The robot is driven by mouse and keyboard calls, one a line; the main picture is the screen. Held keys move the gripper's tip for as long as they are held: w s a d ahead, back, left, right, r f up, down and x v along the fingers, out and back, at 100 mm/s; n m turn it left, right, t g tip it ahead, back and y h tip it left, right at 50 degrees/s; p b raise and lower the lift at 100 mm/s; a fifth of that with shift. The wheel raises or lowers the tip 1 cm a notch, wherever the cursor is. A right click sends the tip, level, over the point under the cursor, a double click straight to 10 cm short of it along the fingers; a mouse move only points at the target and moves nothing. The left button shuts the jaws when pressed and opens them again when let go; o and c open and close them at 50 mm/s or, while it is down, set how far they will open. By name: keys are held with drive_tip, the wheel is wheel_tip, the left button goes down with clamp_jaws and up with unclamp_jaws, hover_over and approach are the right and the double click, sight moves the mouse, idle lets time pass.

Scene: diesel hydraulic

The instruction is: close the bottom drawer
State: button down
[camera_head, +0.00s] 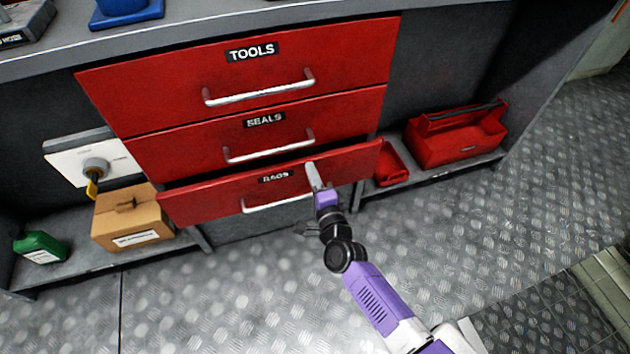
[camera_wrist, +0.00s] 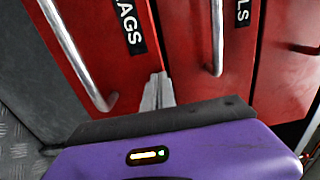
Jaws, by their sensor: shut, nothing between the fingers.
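The bottom drawer (camera_head: 220,201) is red, with a label that reads like RAGS and a silver bar handle (camera_head: 277,204). It stands out a little from the drawer above, with a dark gap along its top edge. My gripper (camera_head: 312,168) is shut and empty, with its tips at the front of the bottom drawer, right of the label and handle. In the wrist view the shut fingertips (camera_wrist: 160,80) point at the red drawer front (camera_wrist: 120,60), beside the label. I cannot tell whether they touch it.
The SEALS drawer (camera_head: 200,150) and TOOLS drawer (camera_head: 180,88) above look shut. A red toolbox (camera_head: 455,140) and small red bin (camera_head: 392,165) sit on the right shelf. A cardboard box (camera_head: 128,220) and green bottle (camera_head: 40,245) sit left. The metal floor (camera_head: 240,300) in front is clear.

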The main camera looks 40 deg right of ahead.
sight(307, 158)
idle(0.3)
drive_tip(key=b+x, duration=0.1)
drive_tip(key=x, duration=0.3)
drive_tip(key=shift+w+d+f, duration=0.1)
drive_tip(key=shift+w, duration=0.25)
